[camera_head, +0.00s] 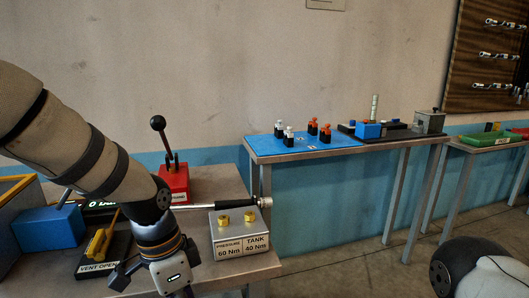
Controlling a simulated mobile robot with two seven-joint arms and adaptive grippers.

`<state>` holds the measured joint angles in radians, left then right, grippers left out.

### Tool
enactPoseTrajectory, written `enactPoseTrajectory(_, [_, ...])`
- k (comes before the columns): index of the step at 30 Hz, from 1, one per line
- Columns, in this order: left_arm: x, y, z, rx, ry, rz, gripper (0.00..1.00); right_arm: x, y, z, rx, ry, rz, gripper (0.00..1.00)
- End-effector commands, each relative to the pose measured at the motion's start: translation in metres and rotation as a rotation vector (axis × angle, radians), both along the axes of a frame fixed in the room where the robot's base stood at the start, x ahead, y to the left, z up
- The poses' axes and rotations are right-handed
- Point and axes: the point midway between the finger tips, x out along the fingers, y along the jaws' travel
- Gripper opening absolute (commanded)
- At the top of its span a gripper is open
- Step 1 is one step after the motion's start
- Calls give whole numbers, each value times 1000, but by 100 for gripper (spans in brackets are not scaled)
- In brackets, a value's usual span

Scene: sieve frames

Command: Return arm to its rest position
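My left arm (95,165) reaches in from the left, over the near bench, and bends down at a dark joint. My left gripper (178,291) points down at the bottom edge, in front of the bench. Its fingertips are cut off or hidden, so I cannot tell whether it is open or holds anything. At the lower right, only a rounded part of my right arm (480,268) shows. My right gripper is out of view.
The near bench (235,272) carries a red lever box (174,183), a blue block (47,229), a "VENT OPEN" valve (98,245), a torque-wrench-like tool (200,207) and a grey fitting box (240,240).

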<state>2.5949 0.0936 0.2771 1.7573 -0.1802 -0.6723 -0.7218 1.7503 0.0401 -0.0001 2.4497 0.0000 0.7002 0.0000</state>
Motion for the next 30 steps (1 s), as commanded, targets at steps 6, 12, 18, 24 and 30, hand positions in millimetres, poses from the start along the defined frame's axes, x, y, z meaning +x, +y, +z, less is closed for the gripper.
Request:
enactPoseTrajectory(6, [-119, 19, -153, 20, 163, 417, 41, 2, 0, 2, 0, -6, 0, 47])
enactPoseTrajectory(12, [-272, 62, -217, 159, 243, 833, 41, 3, 0, 4, 0, -12, 0, 47])
enactPoseTrajectory(18, [-341, 88, -215, 254, 236, 1014, 41, 4, 0, 4, 0, -15, 0, 47])
enactPoseTrajectory(24, [-344, 90, -215, 260, 233, 1026, 41, 4, 0, 4, 0, -15, 0, 47])
enactPoseTrajectory(30, [-344, 90, -215, 260, 233, 1026, 41, 4, 0, 4, 0, -15, 0, 47])
